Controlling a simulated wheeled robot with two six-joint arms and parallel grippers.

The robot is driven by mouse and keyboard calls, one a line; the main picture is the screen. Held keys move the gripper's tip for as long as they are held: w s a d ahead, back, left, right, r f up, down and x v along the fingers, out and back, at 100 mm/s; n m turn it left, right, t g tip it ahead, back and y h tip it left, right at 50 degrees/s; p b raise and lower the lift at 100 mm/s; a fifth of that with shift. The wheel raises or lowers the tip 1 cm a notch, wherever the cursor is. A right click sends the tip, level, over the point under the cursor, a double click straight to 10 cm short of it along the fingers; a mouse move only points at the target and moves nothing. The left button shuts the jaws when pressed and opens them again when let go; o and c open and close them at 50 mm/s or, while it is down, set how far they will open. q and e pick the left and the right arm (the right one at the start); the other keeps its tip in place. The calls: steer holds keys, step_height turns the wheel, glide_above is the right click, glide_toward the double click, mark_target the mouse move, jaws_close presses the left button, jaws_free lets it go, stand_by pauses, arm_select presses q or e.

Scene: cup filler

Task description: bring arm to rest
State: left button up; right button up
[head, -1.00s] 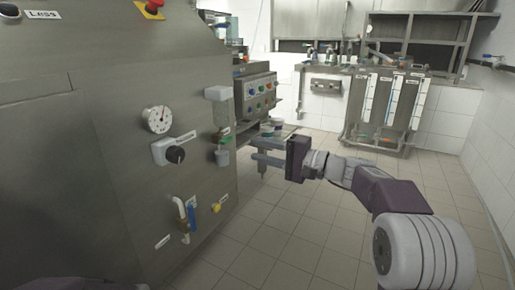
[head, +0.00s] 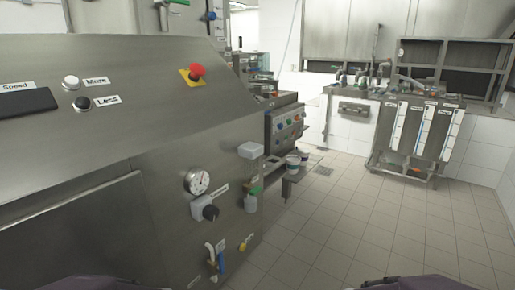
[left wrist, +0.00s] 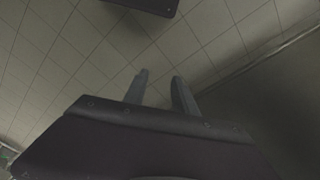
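In the head view neither gripper shows. Only dark purple parts of my own arms show at the bottom edge, at the left and at the right. In the left wrist view my left gripper (left wrist: 160,84) points over the tiled floor. Its two grey fingers stand apart with nothing between them. My right gripper is out of view.
A large steel machine (head: 110,150) with a red emergency button (head: 196,70) and a gauge (head: 197,182) fills the left. Tiled floor (head: 345,225) is clear at centre right. A steel unit (head: 415,140) stands at the back right.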

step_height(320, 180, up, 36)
steer(key=p, duration=3.3)
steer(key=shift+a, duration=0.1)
